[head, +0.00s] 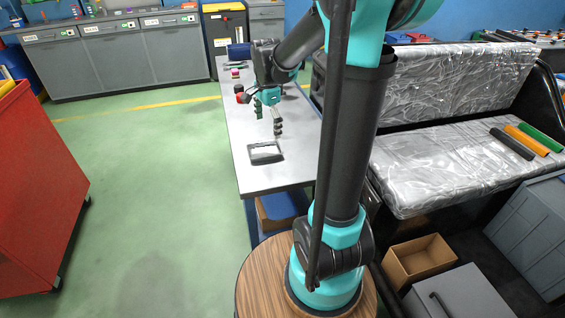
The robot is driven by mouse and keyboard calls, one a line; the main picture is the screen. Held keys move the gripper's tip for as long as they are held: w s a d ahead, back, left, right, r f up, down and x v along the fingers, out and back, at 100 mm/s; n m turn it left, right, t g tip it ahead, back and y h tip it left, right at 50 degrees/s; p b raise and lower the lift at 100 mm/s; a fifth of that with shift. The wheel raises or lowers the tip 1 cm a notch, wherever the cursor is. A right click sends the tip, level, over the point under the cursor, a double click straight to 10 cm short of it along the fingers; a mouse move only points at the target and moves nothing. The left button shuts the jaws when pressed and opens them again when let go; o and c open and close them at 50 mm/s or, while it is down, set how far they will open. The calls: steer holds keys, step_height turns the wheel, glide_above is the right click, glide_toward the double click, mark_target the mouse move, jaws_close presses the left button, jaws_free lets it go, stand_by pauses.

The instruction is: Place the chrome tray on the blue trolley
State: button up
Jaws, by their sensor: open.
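A small shiny tray with a dark rim (254,160) lies flat on the near part of a long grey-topped table; I take it for the chrome tray. My gripper (268,118) is open above the table, beyond the tray and apart from it. Its fingers point downward and nothing shows between them. No separate blue trolley stands out; the grey-topped table (262,178) has blue parts low on its near end, and I cannot tell whether it is the trolley.
Small red objects (238,89) and a blue cylinder (238,51) are farther along the table. A red cabinet (40,190) stands at left. A foil-covered bench (450,165) with coloured rolls is at right, near an open cardboard box (418,262). Green floor between is clear.

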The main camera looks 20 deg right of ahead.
steer(key=shift+s+d+f+n+t, duration=0.55)
steer(key=shift+s+f+n, duration=1.1)
steer(key=shift+s+n, duration=1.15)
steer(key=shift+s+d+f+n+t, duration=0.5)
steer(key=shift+s+f+n, duration=1.4)
steer(key=shift+s, duration=1.45)
steer(key=shift+s+d+f+n+t, duration=0.55)
steer(key=shift+s+f+n, duration=0.8)
steer(key=shift+s+n, duration=1.6)
